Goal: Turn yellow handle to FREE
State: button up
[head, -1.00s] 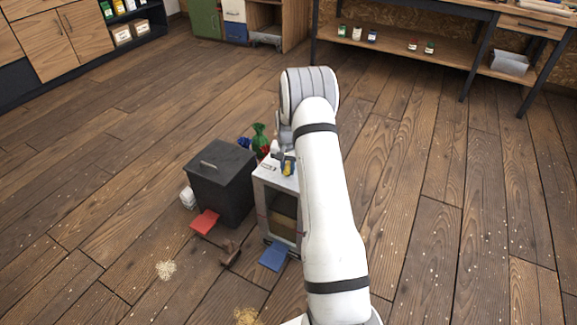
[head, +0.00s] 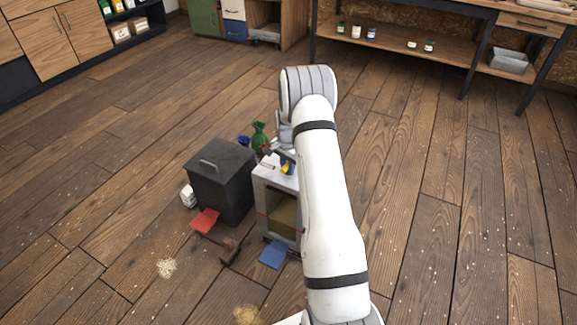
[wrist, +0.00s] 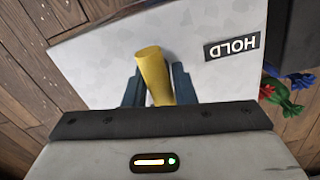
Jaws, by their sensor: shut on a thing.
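The yellow handle (wrist: 153,72) sits on the pale grey top (wrist: 100,60) of a small cabinet, which shows in the head view (head: 262,201) at the lower middle. My gripper (wrist: 158,88) is shut on the handle, with a dark blue-grey finger on each side of it. In the head view my gripper (head: 285,162) is at the cabinet top, and only a little yellow shows there. A black HOLD label (wrist: 231,48) appears upside down, right of the handle in the wrist view. I see no readable FREE label; my gripper body may hide part of the top.
A dark lidded bin (head: 221,184) stands close left of the cabinet. A green bag (head: 259,138) is behind it. A red piece (head: 205,220), a blue piece (head: 272,255) and a brown tool (head: 229,251) lie on the floor in front. Floor to the right is open.

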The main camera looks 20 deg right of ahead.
aim_at(287, 163)
jog(key=shift+w+a, duration=0.1)
jog(key=o, duration=1)
jog(key=shift+r+p, duration=0.85)
jog(key=shift+r, duration=3.05)
